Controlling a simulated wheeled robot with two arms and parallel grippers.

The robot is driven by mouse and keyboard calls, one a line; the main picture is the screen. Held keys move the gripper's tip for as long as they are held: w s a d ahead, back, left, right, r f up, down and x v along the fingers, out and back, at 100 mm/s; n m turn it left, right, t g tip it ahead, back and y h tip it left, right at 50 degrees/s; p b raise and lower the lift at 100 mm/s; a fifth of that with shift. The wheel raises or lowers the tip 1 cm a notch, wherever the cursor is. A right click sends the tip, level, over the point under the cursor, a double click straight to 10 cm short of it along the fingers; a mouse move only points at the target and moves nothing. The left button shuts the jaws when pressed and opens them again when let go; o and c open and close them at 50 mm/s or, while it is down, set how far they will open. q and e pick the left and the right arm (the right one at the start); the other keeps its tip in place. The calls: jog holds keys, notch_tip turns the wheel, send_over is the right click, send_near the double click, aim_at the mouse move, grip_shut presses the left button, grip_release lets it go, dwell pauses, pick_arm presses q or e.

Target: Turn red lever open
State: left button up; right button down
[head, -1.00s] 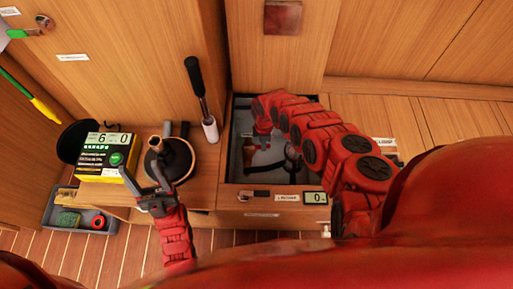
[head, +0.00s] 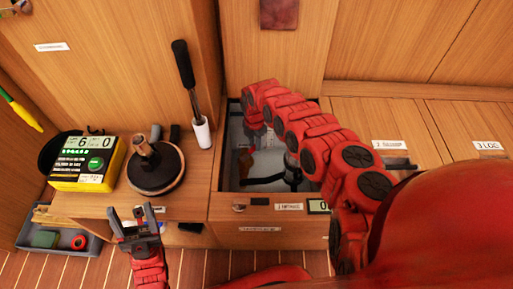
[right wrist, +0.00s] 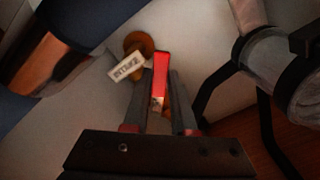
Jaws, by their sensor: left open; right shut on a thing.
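The red lever (right wrist: 161,75) stands between the fingers of my right gripper (right wrist: 162,118) in the right wrist view, and the gripper is shut on it. A brass fitting (right wrist: 139,42) with a white tag (right wrist: 126,66), seemingly reading INTAKE, is beside the lever's far end. In the head view my right arm reaches down into an open compartment (head: 214,190); the lever cannot be made out there. My left gripper (head: 135,214) is open and empty, in front of the wooden counter.
A clear cylinder with black parts (right wrist: 280,65) and a copper-ended dark pipe (right wrist: 50,60) flank the lever. On the counter are a yellow-black box (head: 88,163), a round black-topped object (head: 155,168) and a black-handled tool (head: 191,90). A grey tray (head: 60,235) is below.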

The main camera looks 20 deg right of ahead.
jog(key=shift+w+a+n, duration=0.15)
jog(key=shift+n, duration=0.15)
jog(key=c, duration=0.7)
grip_release()
